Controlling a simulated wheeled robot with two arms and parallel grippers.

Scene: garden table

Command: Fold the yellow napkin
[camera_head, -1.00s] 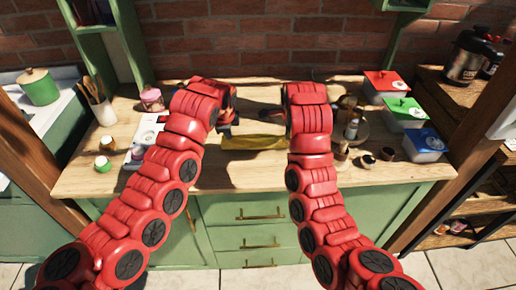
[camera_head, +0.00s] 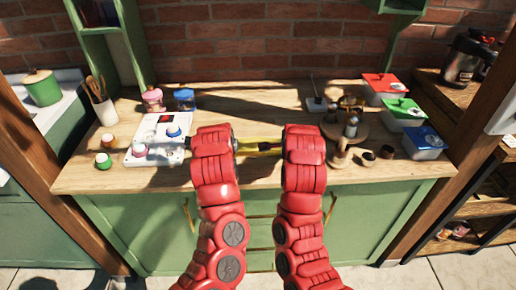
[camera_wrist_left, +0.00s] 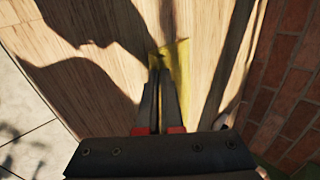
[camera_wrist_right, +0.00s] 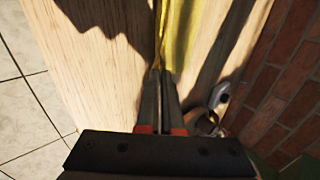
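The yellow napkin (camera_head: 262,146) shows as a narrow strip on the wooden counter between my two arms; its ends are hidden behind them in the head view. In the left wrist view my left gripper (camera_wrist_left: 158,72) has its fingers close together at the near edge of the napkin (camera_wrist_left: 180,62), pinching it. In the right wrist view my right gripper (camera_wrist_right: 160,72) is closed on the napkin's edge, and the cloth (camera_wrist_right: 186,35) runs away from the fingertips with a crease along it. Whether the cloth is lifted is hard to tell.
A round wooden stand (camera_head: 366,131) with small items is right of my right arm. Lidded containers, red (camera_head: 386,88), green (camera_head: 402,114) and blue (camera_head: 423,143), line the right. The counter behind the napkin is clear.

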